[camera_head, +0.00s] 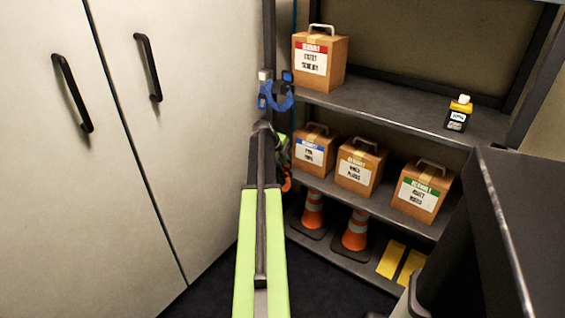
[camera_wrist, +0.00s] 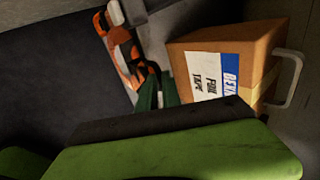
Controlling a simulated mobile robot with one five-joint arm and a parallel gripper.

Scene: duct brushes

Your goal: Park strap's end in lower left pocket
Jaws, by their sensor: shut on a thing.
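My gripper (camera_wrist: 160,125) fills the bottom of the wrist view, with a green finger and a dark pad. It is shut. A dark green strip (camera_wrist: 170,88), apparently the strap, runs up from behind the pad, so the hold itself is hidden. An orange and black piece (camera_wrist: 122,50) lies just beyond the strip. In the head view my arm reaches to the left shelf post, and its tip is small and partly hidden there. A small orange piece (camera_head: 286,181) shows beside it. I cannot make out a lower left pocket in either view.
A blue looped item (camera_head: 276,95) hangs on the post above my arm. Cardboard boxes (camera_head: 359,167) stand on the middle shelf; the blue-labelled one (camera_wrist: 222,62) is close to my gripper. Cones (camera_head: 355,232) are below. White cabinet doors (camera_head: 110,130) stand left.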

